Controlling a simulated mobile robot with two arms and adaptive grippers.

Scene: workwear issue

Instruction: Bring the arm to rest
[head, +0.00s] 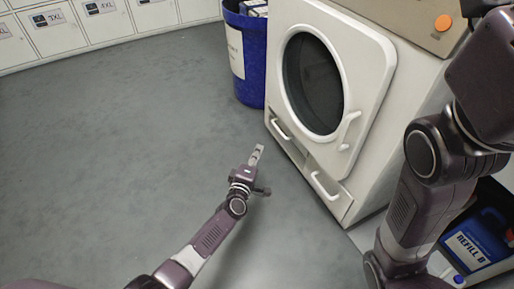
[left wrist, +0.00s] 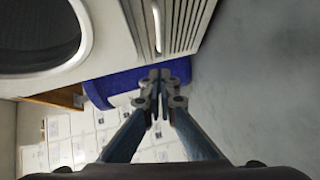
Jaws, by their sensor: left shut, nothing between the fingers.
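My left gripper (head: 257,155) is shut and empty. In the head view it is held out over the grey floor, left of the white front-loading machine (head: 366,112) and apart from it. In the left wrist view its two fingers (left wrist: 161,85) meet in the middle of the picture with nothing between them. My right arm shows at the right of the head view, in front of part of the machine; its gripper is not to be seen.
The machine has a round dark door (head: 312,84) and white handles low on its front. A blue bin (head: 249,62) stands beside it at the back. White lockers (head: 101,22) line the far wall. A blue refill container (head: 474,243) is at lower right. The floor at left is clear.

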